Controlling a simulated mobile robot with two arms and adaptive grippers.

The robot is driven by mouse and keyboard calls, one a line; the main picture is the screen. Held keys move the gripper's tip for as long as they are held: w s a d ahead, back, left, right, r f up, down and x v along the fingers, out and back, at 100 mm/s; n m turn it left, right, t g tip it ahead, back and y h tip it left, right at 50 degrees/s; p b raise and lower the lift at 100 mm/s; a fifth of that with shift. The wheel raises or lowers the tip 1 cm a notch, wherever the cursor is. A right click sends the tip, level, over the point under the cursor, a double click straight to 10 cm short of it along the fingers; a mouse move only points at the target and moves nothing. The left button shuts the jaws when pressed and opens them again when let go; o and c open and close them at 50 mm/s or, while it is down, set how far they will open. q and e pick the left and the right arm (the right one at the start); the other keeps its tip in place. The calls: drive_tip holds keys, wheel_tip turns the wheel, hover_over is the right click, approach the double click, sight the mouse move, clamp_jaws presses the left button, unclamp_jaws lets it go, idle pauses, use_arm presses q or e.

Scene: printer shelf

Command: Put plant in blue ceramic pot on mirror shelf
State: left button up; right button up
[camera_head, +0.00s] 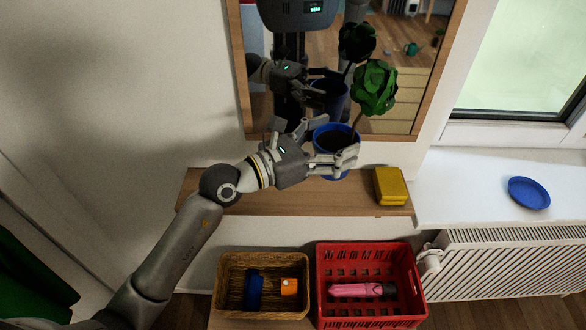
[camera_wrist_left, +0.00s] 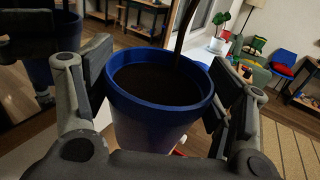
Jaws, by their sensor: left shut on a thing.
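The plant in the blue ceramic pot (camera_head: 322,134) is in the middle of the head view, with green leaves (camera_head: 375,88) on a thin stem. The pot (camera_wrist_left: 160,110) fills the middle of the left wrist view, upright, with dark soil inside. My left gripper (camera_head: 336,146) is shut on the pot, with a finger on each side of it. The wooden mirror shelf (camera_head: 265,193) runs below the mirror (camera_head: 300,110). The pot is over the shelf's back part; I cannot tell whether its base touches the wood. My right gripper is not in view.
A yellow box (camera_head: 390,186) stands at the shelf's right end. The shelf's left part looks clear. Below are a wicker basket (camera_head: 225,290) and a red crate (camera_head: 371,250). A blue plate (camera_head: 528,193) lies on the white windowsill (camera_head: 470,190).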

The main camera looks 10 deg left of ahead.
use_arm(q)
drive_tip(key=a+f, duration=0.2)
drive_tip(key=f, duration=0.1)
drive_tip(key=a+f+b, duration=0.1)
drive_tip(key=a+f, duration=0.2)
drive_tip(key=w+a+f+b, duration=0.1)
drive_tip(key=a+f, duration=0.2)
drive_tip(key=shift+w+a, duration=0.1)
drive_tip(key=shift+a, duration=0.05)
drive_tip(key=shift+f, duration=0.55)
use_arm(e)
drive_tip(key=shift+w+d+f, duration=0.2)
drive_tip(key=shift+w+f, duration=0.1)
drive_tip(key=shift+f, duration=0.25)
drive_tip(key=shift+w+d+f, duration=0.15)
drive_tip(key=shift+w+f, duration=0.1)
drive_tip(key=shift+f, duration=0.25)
use_arm(q)
drive_tip(key=shift+f, duration=0.15)
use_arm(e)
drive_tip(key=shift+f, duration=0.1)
use_arm(q)
drive_tip(key=o, duration=1.4)
drive_tip(key=shift+f, duration=0.25)
drive_tip(key=o, duration=0.5)
drive_tip(key=shift+r, duration=0.1)
drive_tip(key=shift+c, duration=0.2)
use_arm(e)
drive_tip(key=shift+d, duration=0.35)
